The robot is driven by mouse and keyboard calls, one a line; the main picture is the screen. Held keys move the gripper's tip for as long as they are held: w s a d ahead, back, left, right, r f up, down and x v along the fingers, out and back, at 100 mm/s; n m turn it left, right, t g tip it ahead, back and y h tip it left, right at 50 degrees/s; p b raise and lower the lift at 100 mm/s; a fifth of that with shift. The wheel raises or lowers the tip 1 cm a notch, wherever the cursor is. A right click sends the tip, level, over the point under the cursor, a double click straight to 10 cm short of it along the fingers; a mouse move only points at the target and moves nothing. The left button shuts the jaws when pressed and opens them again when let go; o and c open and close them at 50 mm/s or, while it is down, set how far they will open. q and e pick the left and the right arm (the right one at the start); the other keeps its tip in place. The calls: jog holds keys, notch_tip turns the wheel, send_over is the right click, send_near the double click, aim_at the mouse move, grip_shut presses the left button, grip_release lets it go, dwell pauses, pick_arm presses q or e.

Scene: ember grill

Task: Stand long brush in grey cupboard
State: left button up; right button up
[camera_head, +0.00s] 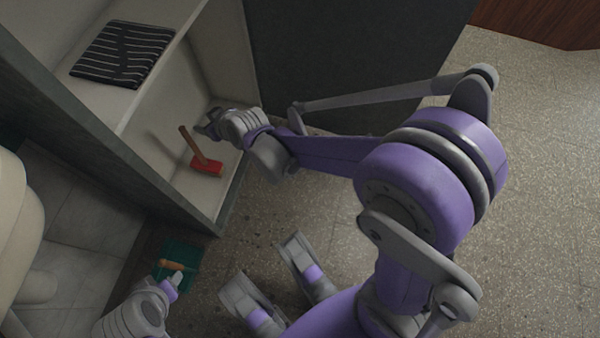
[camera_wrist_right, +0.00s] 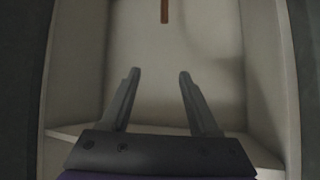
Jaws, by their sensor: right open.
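The long brush, with a red head and a brown handle (camera_head: 192,142), is in the lower compartment of the grey cupboard (camera_head: 150,165). Its head rests on the cupboard floor near the open front and its handle points up, looking about upright. My right gripper (camera_head: 207,124) is open and empty inside the compartment, apart from the handle, at about the height of its top. In the right wrist view the fingers (camera_wrist_right: 157,85) are spread with nothing between them, and part of the brown handle (camera_wrist_right: 164,12) shows beyond them. My left gripper (camera_head: 174,282) is low at the left; its jaws are unclear.
A dark striped folded cloth (camera_head: 122,52) lies on the shelf above. The dark open door (camera_head: 340,60) stands beside my right arm. A green item (camera_head: 182,256) with an orange-brown handle lies by my left gripper. A pale rounded object (camera_head: 15,225) is at far left.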

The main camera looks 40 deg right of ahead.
jog(key=s+d+m+g+h, duration=0.1)
jog(key=s+d+g, duration=0.2)
jog(key=s, duration=1.1)
jog(key=s+d+m+g+h, duration=0.1)
jog(key=s+d, duration=0.3)
jog(key=s, duration=1.1)
jog(key=shift+d+f+g+h, duration=0.2)
jog(key=shift+d+g+h, duration=0.15)
jog(key=shift+g, duration=0.55)
jog(key=shift+s, duration=0.1)
jog(key=shift+c, duration=1)
jog(key=shift+d, duration=0.2)
